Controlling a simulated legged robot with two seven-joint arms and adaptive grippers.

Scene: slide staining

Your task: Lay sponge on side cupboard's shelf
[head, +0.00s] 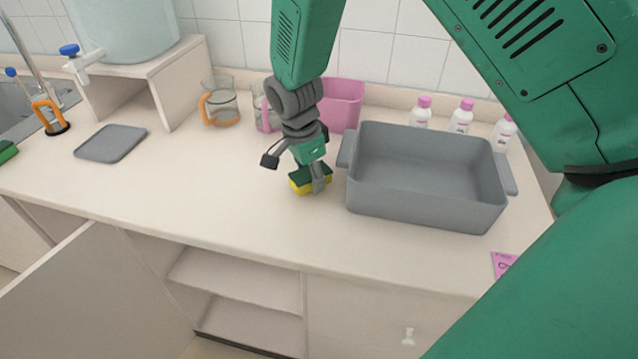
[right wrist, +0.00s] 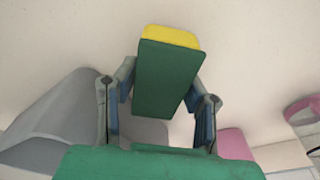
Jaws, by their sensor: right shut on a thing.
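A green and yellow sponge (head: 299,183) is at the counter's middle, left of the grey basin. My right gripper (head: 304,174) is shut on it from above. In the right wrist view the sponge (right wrist: 168,78) sits between the two fingers of my right gripper (right wrist: 161,88). I cannot tell whether the sponge touches the counter. The side cupboard under the counter stands open, with its door (head: 85,295) swung out to the left. Its shelf (head: 240,283) shows bare in the visible part. My left gripper is not in view.
The grey basin (head: 425,208) stands right of the gripper. A pink container (head: 343,100), glass jugs (head: 221,102) and white bottles (head: 461,117) stand behind. A grey mat (head: 111,143) lies left, near the sink (head: 62,92).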

